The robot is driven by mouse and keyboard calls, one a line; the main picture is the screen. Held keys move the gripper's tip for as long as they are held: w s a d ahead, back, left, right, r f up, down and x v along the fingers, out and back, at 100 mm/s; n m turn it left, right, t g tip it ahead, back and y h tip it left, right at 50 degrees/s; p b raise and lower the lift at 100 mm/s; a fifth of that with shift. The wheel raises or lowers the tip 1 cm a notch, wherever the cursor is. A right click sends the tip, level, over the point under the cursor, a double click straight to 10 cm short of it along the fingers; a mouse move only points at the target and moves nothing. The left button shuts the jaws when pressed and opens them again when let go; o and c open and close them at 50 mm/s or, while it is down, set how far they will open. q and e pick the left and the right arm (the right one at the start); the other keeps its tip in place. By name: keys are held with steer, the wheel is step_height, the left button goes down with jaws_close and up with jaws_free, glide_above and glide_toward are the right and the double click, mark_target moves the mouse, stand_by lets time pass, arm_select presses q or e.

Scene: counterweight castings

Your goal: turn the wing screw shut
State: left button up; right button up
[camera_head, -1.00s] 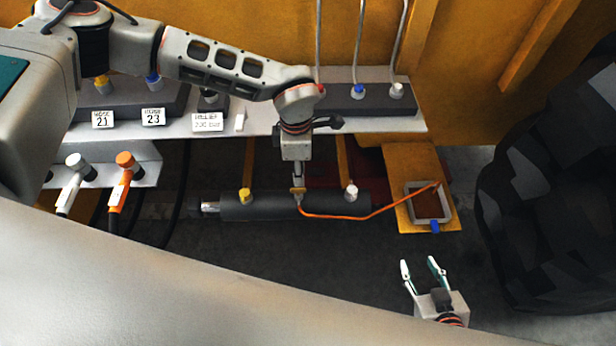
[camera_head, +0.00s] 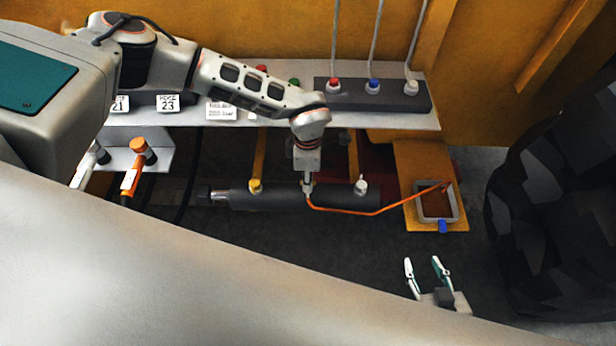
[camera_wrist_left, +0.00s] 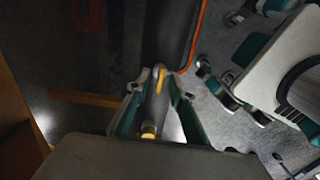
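The dark cylinder (camera_head: 236,197) lies horizontally below the shelf, with a yellow cap (camera_head: 255,187) and a white cap (camera_head: 361,187) on top. My left gripper (camera_head: 308,188) points down at the cylinder between these caps, where an orange tube (camera_head: 375,213) starts. In the left wrist view, a small yellow-tipped piece (camera_wrist_left: 157,82), perhaps the wing screw, shows between the left fingers (camera_wrist_left: 160,88). The fingers are close around it, but I cannot tell whether they grip it. The screw's wings are mostly hidden. My right gripper (camera_head: 424,262) is open and empty at the lower right.
The orange tube runs to a square tray (camera_head: 420,206) with a blue piece (camera_head: 443,226) in front. A shelf with a dark connector block (camera_head: 325,97) and hoses stands behind the cylinder. A large black tyre (camera_head: 545,200) is at the right. Orange-handled valve (camera_head: 132,170) at left.

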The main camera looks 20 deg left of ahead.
arm_select(q)
jaws_close()
steer(key=shift+m, duration=0.3)
steer(key=m, duration=0.6)
steer(key=shift+b, duration=0.35)
steer(key=m, duration=0.5)
steer(key=shift+m, duration=0.4)
steer(key=shift+m+b, duration=0.35)
steer(key=shift+m, duration=1.75)
